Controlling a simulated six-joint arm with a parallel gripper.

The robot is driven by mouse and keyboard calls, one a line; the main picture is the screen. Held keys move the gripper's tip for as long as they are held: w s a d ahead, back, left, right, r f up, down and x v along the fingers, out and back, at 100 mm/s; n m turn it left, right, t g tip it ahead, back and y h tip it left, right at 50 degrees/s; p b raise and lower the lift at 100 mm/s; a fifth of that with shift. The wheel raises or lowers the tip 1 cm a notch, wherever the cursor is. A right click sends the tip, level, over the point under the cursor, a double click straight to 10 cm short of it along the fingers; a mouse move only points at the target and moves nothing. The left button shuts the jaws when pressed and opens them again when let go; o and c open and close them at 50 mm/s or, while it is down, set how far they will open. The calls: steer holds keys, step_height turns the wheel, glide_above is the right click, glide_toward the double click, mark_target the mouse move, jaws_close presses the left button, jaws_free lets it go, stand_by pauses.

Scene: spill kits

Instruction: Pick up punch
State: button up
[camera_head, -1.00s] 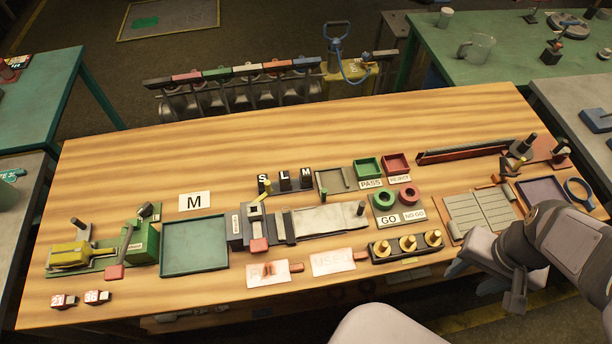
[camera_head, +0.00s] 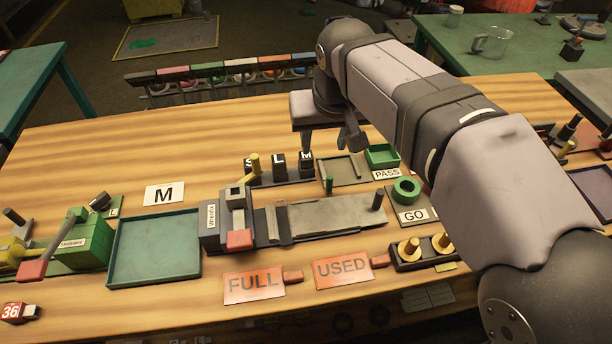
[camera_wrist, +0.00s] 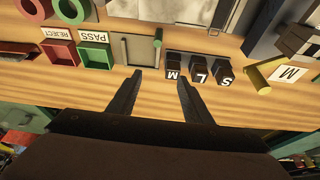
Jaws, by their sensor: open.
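Three black blocks lettered S, L and M stand in a row at the middle back of the bench; they look like the punches. The M punch (camera_head: 306,162) is the rightmost in the head view and also shows in the wrist view (camera_wrist: 174,66), beside the L punch (camera_wrist: 196,68) and S punch (camera_wrist: 225,72). My gripper (camera_wrist: 161,79) is open and empty. In the wrist view its right fingertip is close to the M punch, with the gap between the fingers mostly left of it. In the head view my gripper hangs above the M punch; whether they touch I cannot tell.
A grey tray (camera_wrist: 132,48) with a green-topped post (camera_wrist: 158,40) is close beside the M punch. A white M card (camera_head: 164,194) lies left. Green PASS bin (camera_head: 382,158) is right. Bare wood lies behind.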

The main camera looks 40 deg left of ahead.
mark_target(307, 157)
steer(key=shift+w+a+f, duration=0.1)
steer(key=shift+a+f, duration=0.65)
steer(key=shift+f, duration=0.4)
steer(key=shift+w+a+f, duration=0.15)
steer(key=shift+a+f, duration=0.6)
steer(key=shift+f, duration=0.35)
steer(key=shift+w+a+f, duration=0.1)
steer(key=shift+a+f, duration=0.65)
steer(key=shift+f, duration=0.4)
jaws_close()
